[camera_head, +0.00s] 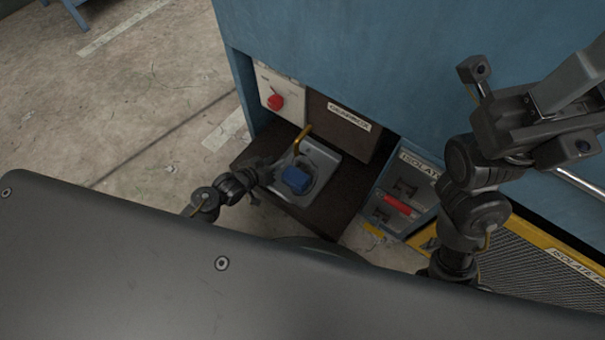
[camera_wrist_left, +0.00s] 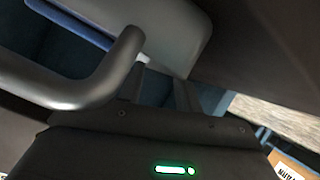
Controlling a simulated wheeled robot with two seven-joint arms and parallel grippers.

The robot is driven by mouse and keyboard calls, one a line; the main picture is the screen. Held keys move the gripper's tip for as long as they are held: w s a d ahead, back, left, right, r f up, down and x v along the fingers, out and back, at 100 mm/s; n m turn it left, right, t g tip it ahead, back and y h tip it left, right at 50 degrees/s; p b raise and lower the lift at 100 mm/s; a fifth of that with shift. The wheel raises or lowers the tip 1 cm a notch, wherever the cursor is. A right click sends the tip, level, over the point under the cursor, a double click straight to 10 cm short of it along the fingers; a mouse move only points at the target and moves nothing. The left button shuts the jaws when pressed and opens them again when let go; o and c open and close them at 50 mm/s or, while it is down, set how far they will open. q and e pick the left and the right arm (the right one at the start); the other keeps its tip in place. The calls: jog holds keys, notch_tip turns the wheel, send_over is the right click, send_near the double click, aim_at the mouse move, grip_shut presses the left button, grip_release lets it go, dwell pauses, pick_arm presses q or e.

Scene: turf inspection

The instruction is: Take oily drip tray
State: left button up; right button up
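The grey drip tray (camera_head: 322,159) sits on a dark shelf low in the blue machine in the head view, with a blue block (camera_head: 296,180) in it. My left gripper (camera_head: 262,182) is at the tray's left side. In the left wrist view, the tray's grey wall (camera_wrist_left: 175,30) and a dark curved handle (camera_wrist_left: 75,88) are close to my left gripper (camera_wrist_left: 162,85). Its fingers look apart, and I see no firm grip on the handle. My right arm is raised at the right of the head view; its finger state is unclear.
A red knob (camera_head: 275,102) on a pale panel and a brown gearbox cover (camera_head: 340,127) are above the shelf. An isolator box with a red handle (camera_head: 397,204) and a yellow-framed mesh guard (camera_head: 530,280) stand to the right. Concrete floor is open at left.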

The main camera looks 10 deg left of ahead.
pick_arm(q)
jog(key=b+x, duration=0.1)
jog(key=x, duration=0.1)
jog(key=shift+w+f, duration=0.2)
jog(key=shift+f, duration=0.15)
jog(key=shift+w+d+b, duration=0.2)
jog(key=shift+w+b, duration=0.1)
grip_shut()
jog(key=shift+r, duration=0.1)
